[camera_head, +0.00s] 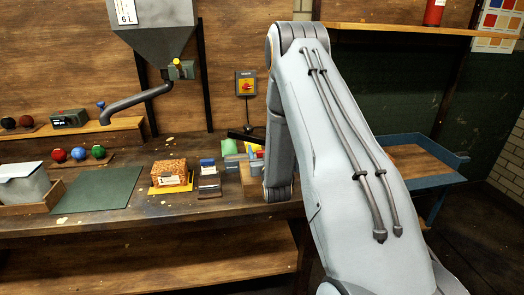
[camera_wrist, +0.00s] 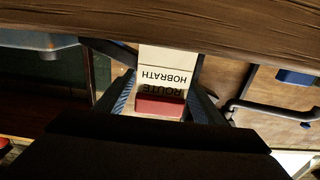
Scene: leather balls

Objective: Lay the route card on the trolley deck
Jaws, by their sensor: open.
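The route card (camera_wrist: 165,72) shows in the wrist view as a pale card with the words ROUTE and HOBRATH upside down. A dark red block (camera_wrist: 160,107) is at its lower edge. My gripper (camera_wrist: 160,84) is open, with one finger on each side of the card; I cannot tell whether either touches it. In the head view my arm hides the gripper, and I cannot make out the card there. The trolley (camera_head: 458,161) stands right of my arm, with blue raised sides and a bare brown wooden deck (camera_head: 410,157).
The workbench (camera_head: 140,222) holds a green mat (camera_head: 98,190), a patterned box (camera_head: 169,173), coloured balls (camera_head: 79,153) and a grey bin (camera_head: 24,184). A hopper (camera_head: 158,25) with a bent pipe (camera_head: 135,101) hangs above. A shelf (camera_head: 400,30) is at upper right.

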